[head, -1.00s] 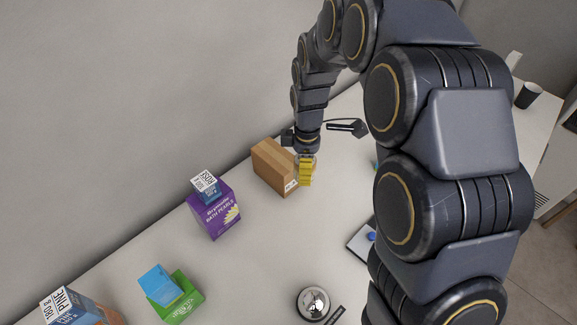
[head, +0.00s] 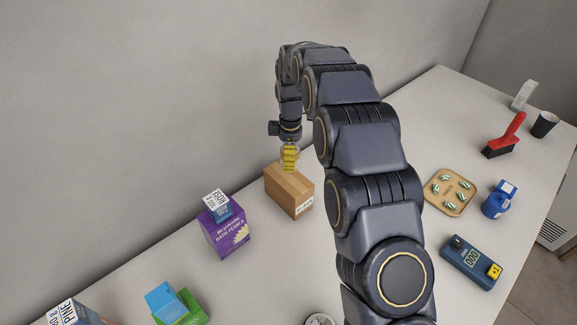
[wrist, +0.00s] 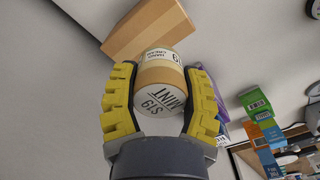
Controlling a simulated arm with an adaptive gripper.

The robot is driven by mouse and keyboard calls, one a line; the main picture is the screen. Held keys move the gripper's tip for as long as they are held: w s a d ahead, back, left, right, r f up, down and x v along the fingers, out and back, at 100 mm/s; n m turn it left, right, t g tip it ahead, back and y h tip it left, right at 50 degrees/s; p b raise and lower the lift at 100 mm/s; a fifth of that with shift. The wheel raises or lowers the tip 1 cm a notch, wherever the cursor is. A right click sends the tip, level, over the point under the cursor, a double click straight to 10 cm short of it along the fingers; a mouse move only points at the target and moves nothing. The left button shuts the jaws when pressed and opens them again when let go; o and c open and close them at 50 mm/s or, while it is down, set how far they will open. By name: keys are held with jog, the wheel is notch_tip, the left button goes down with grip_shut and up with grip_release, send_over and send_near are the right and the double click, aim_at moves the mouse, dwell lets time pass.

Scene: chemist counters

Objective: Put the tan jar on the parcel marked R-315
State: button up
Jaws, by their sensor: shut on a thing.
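My gripper (head: 290,157) is shut on the tan jar (wrist: 158,72). In the wrist view the jar sits between the yellow finger pads (wrist: 160,78), with its pale end marked MINT towards the camera. In the head view the fingers mostly hide the jar. The parcel (head: 284,185) is a brown cardboard box standing on the counter, with a small white label on its front that is too small to read surely. My gripper is raised above and behind the parcel's top in the head view. The parcel also shows past the jar in the wrist view (wrist: 146,28).
A purple bath pearls box (head: 226,235) with a blue box (head: 217,204) on top stands left of the parcel. Blue (head: 162,299) and green (head: 192,308) boxes stand nearer. A tray of small items (head: 436,205) lies right. The wall runs close behind the parcel.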

aim_at(288, 177)
jog(key=shift+w+a+f, duration=0.15)
jog(key=shift+w+f, duration=0.4)
jog(key=shift+f, duration=0.25)
jog(key=shift+w+a+f, duration=0.1)
jog(key=shift+w+f, duration=0.45)
jog(key=shift+f, duration=1.55)
jog(key=o, duration=1.1)
jog(key=shift+f, duration=0.15)
notch_tip(288, 177, up, 12)
jog(key=shift+f, duration=0.2)
jog(key=shift+r, duration=0.35)
jog(key=shift+s+r, duration=0.1)
